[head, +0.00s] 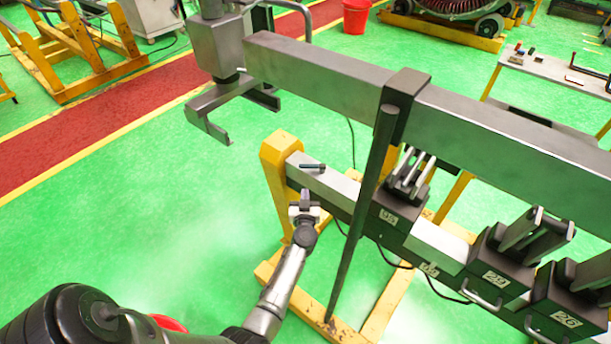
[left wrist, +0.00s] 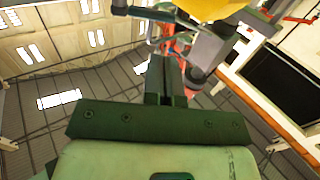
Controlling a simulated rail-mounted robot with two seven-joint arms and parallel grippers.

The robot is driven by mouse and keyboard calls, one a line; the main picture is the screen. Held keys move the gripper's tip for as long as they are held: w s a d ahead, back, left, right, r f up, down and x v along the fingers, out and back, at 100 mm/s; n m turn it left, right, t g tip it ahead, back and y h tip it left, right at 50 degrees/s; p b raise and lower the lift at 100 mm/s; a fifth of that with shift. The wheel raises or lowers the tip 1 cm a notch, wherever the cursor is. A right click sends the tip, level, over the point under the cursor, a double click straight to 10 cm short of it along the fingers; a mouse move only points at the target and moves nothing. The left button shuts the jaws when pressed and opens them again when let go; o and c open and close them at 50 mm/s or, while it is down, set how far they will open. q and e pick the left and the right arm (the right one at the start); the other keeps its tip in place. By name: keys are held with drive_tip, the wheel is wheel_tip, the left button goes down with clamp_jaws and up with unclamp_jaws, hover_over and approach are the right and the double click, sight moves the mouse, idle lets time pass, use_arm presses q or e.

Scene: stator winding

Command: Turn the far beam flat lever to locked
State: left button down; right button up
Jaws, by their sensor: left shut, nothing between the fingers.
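A small dark lever (head: 312,166) lies across the top of the lower grey beam (head: 335,189), close to its yellow end post (head: 280,155). It sticks out to the right there; I cannot tell from its pose whether it is locked. My left gripper (head: 304,199) is just below the lever, in front of the beam's near side, with its fingers pointing up. Its fingers are shut and empty, and a gap shows between them and the lever. In the left wrist view the shut fingers (left wrist: 165,78) point up toward a grey part and a yellow part (left wrist: 205,8).
A long dark bar (head: 360,215) slants down from the black sleeve (head: 402,100) on the upper beam (head: 320,65), right of my gripper. Numbered black blocks (head: 492,275) sit along the lower beam. Green floor left of the post is clear.

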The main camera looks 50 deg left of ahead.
sight(307, 168)
use_arm(q)
drive_tip(key=b+x, duration=0.5)
drive_tip(key=x, duration=0.4)
drive_tip(key=shift+f, duration=0.1)
drive_tip(key=shift+w+a, duration=0.3)
drive_tip(key=shift+a, duration=0.05)
use_arm(e)
wheel_tip(307, 168, down, 6)
drive_tip(key=shift+a, duration=0.15)
drive_tip(key=shift+f, duration=0.1)
use_arm(q)
drive_tip(key=shift+w, duration=0.1)
use_arm(e)
drive_tip(key=shift+w, duration=0.15)
